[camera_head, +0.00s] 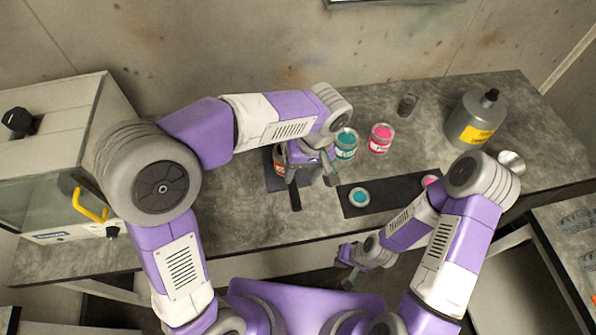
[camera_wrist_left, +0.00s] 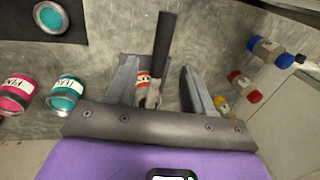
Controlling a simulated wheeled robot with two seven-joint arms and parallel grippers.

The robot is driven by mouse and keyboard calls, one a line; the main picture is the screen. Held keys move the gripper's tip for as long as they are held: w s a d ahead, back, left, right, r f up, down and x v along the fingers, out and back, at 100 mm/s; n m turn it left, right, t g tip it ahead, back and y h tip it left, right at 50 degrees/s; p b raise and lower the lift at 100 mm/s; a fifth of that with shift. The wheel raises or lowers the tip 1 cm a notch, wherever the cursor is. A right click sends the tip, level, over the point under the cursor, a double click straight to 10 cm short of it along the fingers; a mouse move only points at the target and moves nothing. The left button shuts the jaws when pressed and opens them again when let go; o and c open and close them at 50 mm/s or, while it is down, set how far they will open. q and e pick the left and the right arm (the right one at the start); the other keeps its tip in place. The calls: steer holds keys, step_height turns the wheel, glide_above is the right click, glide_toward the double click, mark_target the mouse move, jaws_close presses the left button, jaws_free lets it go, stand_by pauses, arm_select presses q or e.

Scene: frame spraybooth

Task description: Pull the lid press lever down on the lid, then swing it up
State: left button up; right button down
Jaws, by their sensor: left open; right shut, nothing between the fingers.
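The lid press lever shows as a dark bar (camera_head: 295,196) beside my left gripper (camera_head: 314,176) in the head view. In the left wrist view the lever (camera_wrist_left: 166,45) rises past the gap between the open fingers of my left gripper (camera_wrist_left: 158,82). The fingers stand on either side of its lower part; I cannot tell if they touch it. An orange-labelled can (camera_head: 279,160) is at the press, partly hidden by the gripper; it also shows between the fingers in the wrist view (camera_wrist_left: 142,79). My right gripper (camera_head: 349,256) is shut and empty, low in front of the bench.
A teal can (camera_head: 346,144) and a pink can (camera_head: 381,138) stand right of the press. A dark mat (camera_head: 393,194) holds a teal lid (camera_head: 359,197) and a pink lid. A grey bottle (camera_head: 474,120) stands at right. A cabinet with a yellow handle (camera_head: 89,207) is at left.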

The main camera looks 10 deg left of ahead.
mark_target(295, 192)
arm_select(q)
steer(key=f, duration=0.2)
steer(key=a+f, duration=0.1)
steer(key=f, duration=0.1)
steer(key=s+f+b, duration=0.1)
steer(key=f, duration=0.1)
steer(key=shift+a+f, duration=0.2)
steer(key=shift+f, duration=0.2)
steer(key=shift+c, duration=0.5)
jaws_close()
